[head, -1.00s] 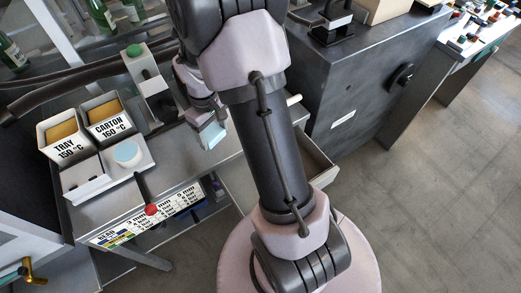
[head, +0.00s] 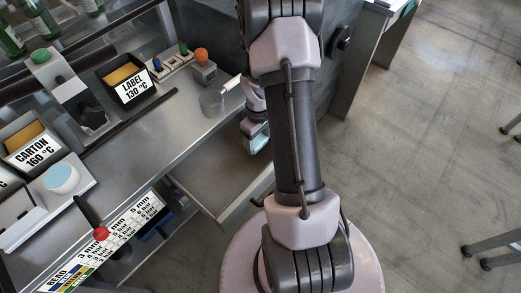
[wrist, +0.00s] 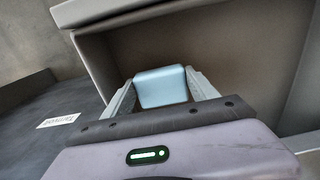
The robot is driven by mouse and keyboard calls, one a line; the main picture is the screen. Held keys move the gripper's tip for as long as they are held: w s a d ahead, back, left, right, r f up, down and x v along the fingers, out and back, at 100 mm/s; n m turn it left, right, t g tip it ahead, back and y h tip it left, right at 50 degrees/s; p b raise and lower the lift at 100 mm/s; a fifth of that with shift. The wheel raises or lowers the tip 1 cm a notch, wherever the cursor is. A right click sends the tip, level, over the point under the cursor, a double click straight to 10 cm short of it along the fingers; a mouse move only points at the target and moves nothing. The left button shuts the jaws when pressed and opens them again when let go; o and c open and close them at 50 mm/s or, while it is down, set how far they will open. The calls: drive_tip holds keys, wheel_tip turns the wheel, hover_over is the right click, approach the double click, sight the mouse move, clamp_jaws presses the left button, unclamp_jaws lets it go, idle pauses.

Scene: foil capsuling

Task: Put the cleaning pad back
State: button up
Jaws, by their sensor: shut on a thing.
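My gripper (head: 256,138) is shut on a light blue block, which I take to be the cleaning pad (head: 259,146). It hangs beside the counter's front edge, by the far right part of an open drawer (head: 218,198). In the wrist view, the pad (wrist: 162,87) sits between my two grey fingers, with an open grey-brown compartment (wrist: 215,50) behind it. The pad appears apart from the compartment's walls. The pad's underside is hidden.
A red-knobbed lever (head: 101,234) stands at the front edge.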

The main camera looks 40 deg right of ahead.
drive_tip(key=shift+f+b, duration=0.45)
drive_tip(key=shift+f, duration=1.15)
drive_tip(key=shift+f, duration=0.25)
drive_tip(key=o, duration=1.5)
drive_tip(key=shift+r, duration=0.1)
